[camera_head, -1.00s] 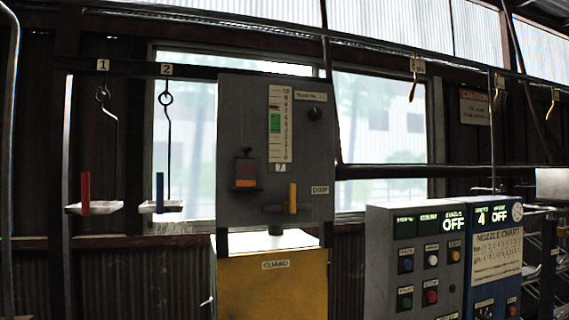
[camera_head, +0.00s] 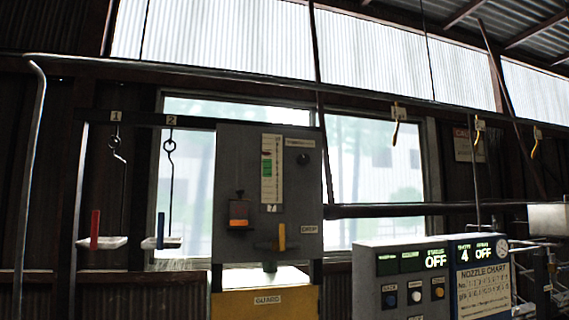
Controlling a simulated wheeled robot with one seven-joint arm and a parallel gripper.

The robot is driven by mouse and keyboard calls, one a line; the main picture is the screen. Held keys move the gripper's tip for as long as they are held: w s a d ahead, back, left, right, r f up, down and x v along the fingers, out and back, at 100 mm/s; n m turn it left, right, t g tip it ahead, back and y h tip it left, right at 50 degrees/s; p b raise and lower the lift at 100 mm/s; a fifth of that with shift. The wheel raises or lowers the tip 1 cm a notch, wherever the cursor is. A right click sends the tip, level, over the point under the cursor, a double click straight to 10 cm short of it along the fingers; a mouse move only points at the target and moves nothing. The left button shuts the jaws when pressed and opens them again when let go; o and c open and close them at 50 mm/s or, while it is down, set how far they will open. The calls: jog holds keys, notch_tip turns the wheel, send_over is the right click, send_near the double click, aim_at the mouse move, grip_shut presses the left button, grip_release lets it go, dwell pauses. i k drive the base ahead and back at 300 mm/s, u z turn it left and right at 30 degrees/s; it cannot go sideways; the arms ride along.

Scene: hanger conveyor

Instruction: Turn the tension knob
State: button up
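A grey panel (camera_head: 228,165) stands in front of the window, left of centre. A small dark round knob (camera_head: 303,159) sits at its upper right, below a small label (camera_head: 299,142) that appears to read TENSION. Left of the knob is a vertical scale (camera_head: 271,170) with a green band, and a tag reading 7 at its foot. The knob's exact angle is too small to tell. My gripper is not in view.
Lower on the panel are an orange-fronted switch box (camera_head: 239,212) and a yellow lever (camera_head: 282,237). A yellow guard (camera_head: 235,303) stands below. Two trays hang at left, with red (camera_head: 95,230) and blue (camera_head: 160,230) pieces. A control box (camera_head: 365,280) reading OFF stands at right.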

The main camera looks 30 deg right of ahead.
aim_at(303, 159)
jog(key=u, duration=0.4)
jog(key=k, duration=1)
jog(key=z, duration=0.4)
jog(key=i, duration=0.6)
jog(key=z, duration=0.65)
jog(key=i, duration=0.85)
jog(key=u, duration=0.3)
